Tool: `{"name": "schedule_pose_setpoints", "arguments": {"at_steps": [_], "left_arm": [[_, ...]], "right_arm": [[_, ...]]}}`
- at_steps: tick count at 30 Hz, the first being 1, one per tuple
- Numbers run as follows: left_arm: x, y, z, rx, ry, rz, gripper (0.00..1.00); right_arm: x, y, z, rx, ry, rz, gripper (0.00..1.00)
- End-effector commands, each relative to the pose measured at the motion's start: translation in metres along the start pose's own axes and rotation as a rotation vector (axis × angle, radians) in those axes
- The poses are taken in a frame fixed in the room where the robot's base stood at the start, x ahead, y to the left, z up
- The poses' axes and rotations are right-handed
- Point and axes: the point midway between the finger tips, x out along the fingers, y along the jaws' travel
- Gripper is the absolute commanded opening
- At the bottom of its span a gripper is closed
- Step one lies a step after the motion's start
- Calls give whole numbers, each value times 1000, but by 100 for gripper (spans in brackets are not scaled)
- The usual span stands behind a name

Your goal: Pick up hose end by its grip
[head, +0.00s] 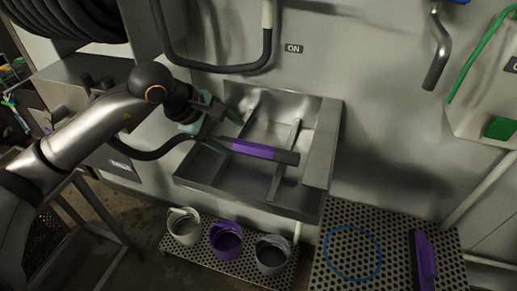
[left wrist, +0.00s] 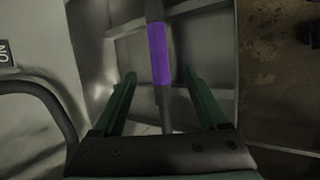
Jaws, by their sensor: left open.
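The hose end lies across the steel sink (head: 322,150). It has a purple grip (head: 254,150) and a dark tip (head: 287,158), and a black hose (head: 160,155) runs from its left end. My left gripper (head: 226,132) is open at the sink's left side, near the left end of the purple grip. In the left wrist view the open green fingers (left wrist: 159,80) stand either side of the hose end's line, with the purple grip (left wrist: 158,53) mostly beyond the fingertips. The fingers do not visibly touch it. My right gripper is not in view.
Below the sink, a grey cup (head: 184,228), a purple cup (head: 226,242) and a dark cup (head: 271,256) stand on a perforated shelf. A blue ring (head: 352,253) and a purple-and-black tool (head: 424,265) lie on another perforated shelf. A black hose loop (head: 215,68) hangs above the sink.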

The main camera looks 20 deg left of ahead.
Motion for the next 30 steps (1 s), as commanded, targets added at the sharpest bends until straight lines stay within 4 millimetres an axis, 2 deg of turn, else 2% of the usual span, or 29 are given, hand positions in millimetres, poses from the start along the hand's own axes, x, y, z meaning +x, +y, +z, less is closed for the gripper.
{"name": "schedule_pose_setpoints", "arguments": {"at_steps": [3,11,19,23,29,30], "left_arm": [[21,0,1,-1,-4,-3,76],[43,0,1,-3,-5,-1,76],[82,1,-1,-3,-7,-2,76],[90,1,-2,-2,-4,0,76],[90,1,-2,-2,-4,0,76],[90,1,-2,-2,-4,0,72]], "right_arm": [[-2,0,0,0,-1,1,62],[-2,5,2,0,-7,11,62],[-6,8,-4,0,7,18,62],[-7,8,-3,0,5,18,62],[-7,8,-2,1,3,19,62],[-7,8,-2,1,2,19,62]]}}
